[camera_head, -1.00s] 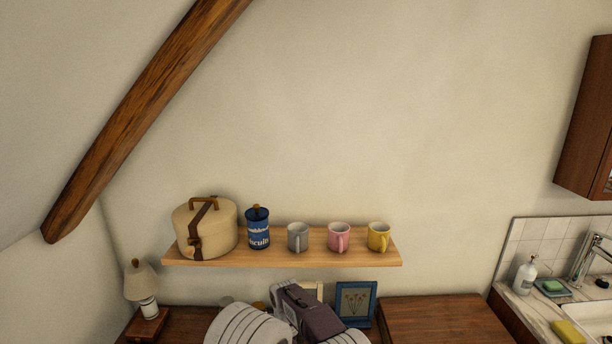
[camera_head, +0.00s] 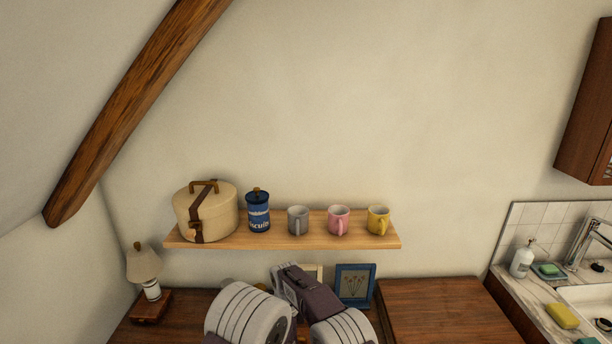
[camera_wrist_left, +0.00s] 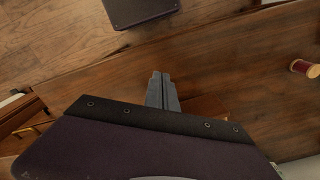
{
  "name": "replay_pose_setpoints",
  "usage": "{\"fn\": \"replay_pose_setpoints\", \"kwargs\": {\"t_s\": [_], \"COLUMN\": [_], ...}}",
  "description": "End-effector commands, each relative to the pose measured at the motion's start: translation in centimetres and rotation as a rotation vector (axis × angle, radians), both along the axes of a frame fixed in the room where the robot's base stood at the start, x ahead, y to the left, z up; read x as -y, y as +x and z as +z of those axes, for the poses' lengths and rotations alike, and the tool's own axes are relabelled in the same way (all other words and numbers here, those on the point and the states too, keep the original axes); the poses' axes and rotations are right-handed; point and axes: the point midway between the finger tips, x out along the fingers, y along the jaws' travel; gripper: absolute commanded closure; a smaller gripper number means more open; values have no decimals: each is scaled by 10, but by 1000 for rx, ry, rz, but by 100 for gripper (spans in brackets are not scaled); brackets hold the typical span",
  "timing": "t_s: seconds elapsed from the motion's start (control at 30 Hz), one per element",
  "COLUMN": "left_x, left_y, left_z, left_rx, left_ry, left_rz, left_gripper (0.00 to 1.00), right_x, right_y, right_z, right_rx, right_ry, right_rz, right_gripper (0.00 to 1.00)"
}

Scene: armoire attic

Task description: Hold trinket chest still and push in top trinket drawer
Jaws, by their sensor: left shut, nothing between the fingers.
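My left gripper (camera_wrist_left: 161,90) shows in the left wrist view with its two grey fingers together and nothing between them. It is over a dark wooden top. A small reddish-brown wooden piece (camera_wrist_left: 204,106) is just beside the fingers, partly hidden behind my gripper's body; it may be part of the trinket chest, but I cannot tell. I cannot make out the top trinket drawer. In the head view my arm links cover the middle of the dresser top, and neither gripper's fingertips show there.
A red spool (camera_wrist_left: 305,67) is on the wooden top. A lamp (camera_head: 143,267) and a blue picture frame (camera_head: 355,285) stand on the dresser (camera_head: 190,311). A shelf (camera_head: 280,238) with mugs, a blue tin (camera_head: 258,213) and a round case (camera_head: 205,214) hangs above.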

Motion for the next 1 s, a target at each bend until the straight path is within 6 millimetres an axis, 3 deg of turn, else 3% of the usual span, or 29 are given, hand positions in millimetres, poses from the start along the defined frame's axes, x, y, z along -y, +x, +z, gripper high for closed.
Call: {"fn": "replay_pose_setpoints", "kwargs": {"t_s": [1.0], "left_x": [-1], "left_y": [21], "left_z": [0], "left_rx": [3], "left_ry": [-2], "left_rz": [1], "left_gripper": [100], "right_x": [0], "right_y": [-1], "right_z": [0], "right_rx": [-3], "right_ry": [0], "right_rz": [0], "right_gripper": [100]}}
